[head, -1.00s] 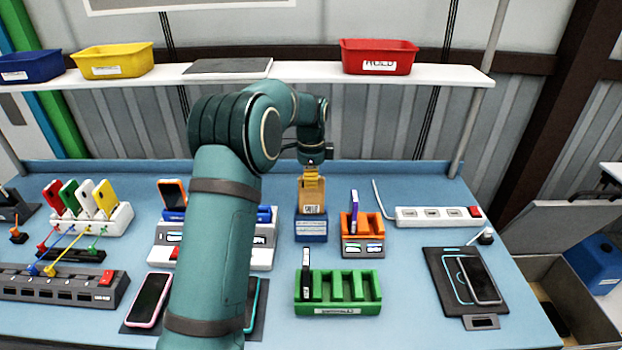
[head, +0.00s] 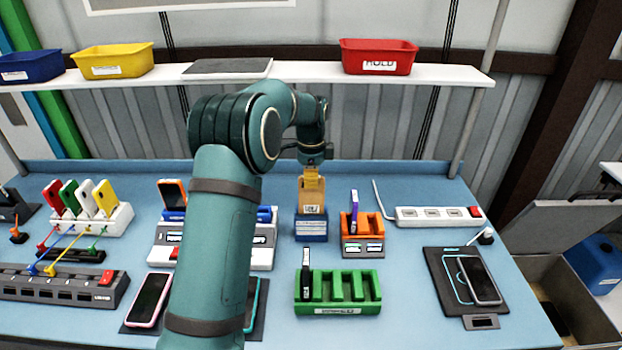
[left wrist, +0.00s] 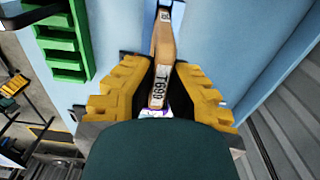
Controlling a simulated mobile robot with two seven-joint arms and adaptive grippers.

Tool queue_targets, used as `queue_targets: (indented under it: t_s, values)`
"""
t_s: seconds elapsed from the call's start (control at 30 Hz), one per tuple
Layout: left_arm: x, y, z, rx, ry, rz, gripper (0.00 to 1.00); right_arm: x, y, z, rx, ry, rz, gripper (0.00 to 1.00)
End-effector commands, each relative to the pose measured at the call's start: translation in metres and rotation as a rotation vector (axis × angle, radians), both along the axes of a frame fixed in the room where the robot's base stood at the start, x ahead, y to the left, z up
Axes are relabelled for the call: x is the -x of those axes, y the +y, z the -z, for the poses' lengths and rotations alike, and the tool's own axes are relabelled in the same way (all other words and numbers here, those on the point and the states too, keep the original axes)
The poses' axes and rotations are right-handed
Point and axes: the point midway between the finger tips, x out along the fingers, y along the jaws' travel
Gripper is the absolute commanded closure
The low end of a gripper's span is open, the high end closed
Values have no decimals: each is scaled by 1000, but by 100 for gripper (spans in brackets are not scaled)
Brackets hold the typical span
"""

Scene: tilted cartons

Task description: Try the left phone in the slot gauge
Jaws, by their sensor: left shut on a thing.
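My left gripper (head: 312,174) points down over a small blue block (head: 311,229) with white labels. It is shut on an amber phone (left wrist: 164,45), a slim piece with white labels between the yellow fingers (left wrist: 160,92) in the left wrist view. In the head view the labelled amber phone (head: 312,198) stands upright below the wrist, its lower end meeting the top of the block. I cannot tell how deep it sits. The block appears to be the slot gauge, but its writing is unreadable. My right gripper is not in view.
An orange holder (head: 363,238) with a purple phone (head: 354,204) stands close right of the blue block. A green rack (head: 338,294) holding a dark phone (head: 306,272) is in front. A pink-edged phone (head: 148,299) lies at front left. A charging pad (head: 448,275) lies at right.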

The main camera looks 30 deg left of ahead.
Motion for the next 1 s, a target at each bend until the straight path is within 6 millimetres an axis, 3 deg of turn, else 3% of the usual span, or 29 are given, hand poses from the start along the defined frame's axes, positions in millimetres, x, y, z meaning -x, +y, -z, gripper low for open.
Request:
queue_targets:
  t_s: [1.0]
  values:
    - [0,0,-6,-1,-1,0,100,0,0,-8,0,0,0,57]
